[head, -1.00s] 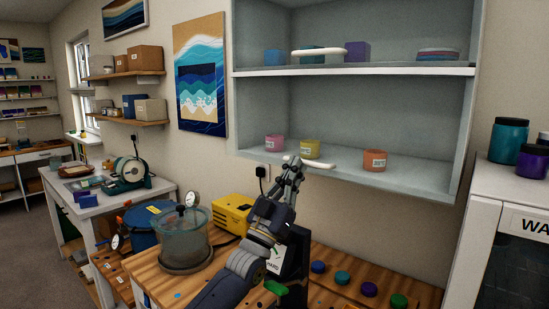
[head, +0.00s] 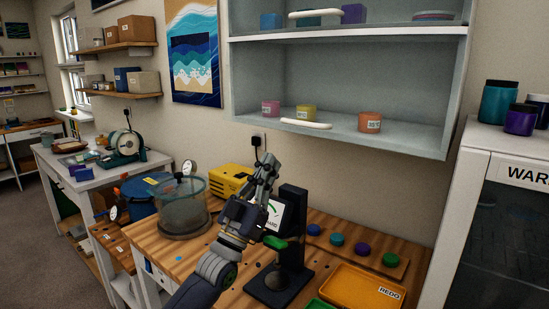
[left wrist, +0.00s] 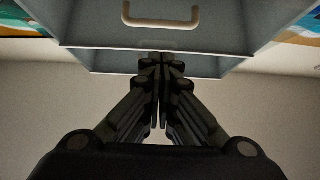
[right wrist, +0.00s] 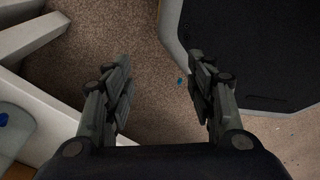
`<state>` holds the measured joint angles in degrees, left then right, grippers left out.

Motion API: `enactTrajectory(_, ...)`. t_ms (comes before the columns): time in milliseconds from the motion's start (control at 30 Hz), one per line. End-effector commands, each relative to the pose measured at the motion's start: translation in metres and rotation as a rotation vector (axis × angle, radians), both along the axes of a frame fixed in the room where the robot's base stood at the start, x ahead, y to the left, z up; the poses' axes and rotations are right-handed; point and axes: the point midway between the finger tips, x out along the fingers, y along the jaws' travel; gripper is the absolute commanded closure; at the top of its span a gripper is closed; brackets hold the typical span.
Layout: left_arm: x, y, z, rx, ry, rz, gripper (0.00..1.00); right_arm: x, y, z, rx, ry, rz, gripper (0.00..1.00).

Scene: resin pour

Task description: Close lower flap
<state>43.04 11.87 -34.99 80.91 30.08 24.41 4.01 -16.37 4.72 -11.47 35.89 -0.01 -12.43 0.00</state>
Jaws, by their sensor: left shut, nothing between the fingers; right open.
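My right gripper (right wrist: 160,72) is open and empty above the floor.
A white cupboard (head: 452,215) stands at the right.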

Motion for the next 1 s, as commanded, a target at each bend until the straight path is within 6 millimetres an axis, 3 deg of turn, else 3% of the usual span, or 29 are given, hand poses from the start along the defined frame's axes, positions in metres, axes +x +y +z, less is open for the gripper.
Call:
enactTrajectory(167, -0.003, 0.004, 0.004, 0.009, 0.021, 0.002, 1.0, -0.007, -0.001, 0.0, -0.001, 0.01, 0.0, 0.49)
enactTrajectory(400, -0.01, 0.013, 0.032, 0.066, 0.127, 0.003, 1.0, -0.023, -0.001, 0.008, -0.003, 0.033, -0.001, 0.49)
enactTrajectory(600, -0.027, 0.023, 0.052, 0.146, 0.226, 0.003, 1.0, -0.023, -0.001, 0.014, -0.003, 0.033, -0.001, 0.49)
enactTrajectory(767, -0.037, 0.027, 0.056, 0.19, 0.272, 0.002, 1.0, -0.02, 0.0, 0.016, -0.001, 0.029, -0.001, 0.49)
enactTrajectory(1000, -0.029, 0.021, 0.065, 0.2, 0.283, 0.002, 1.0, -0.015, 0.002, 0.023, 0.002, 0.022, -0.002, 0.49)
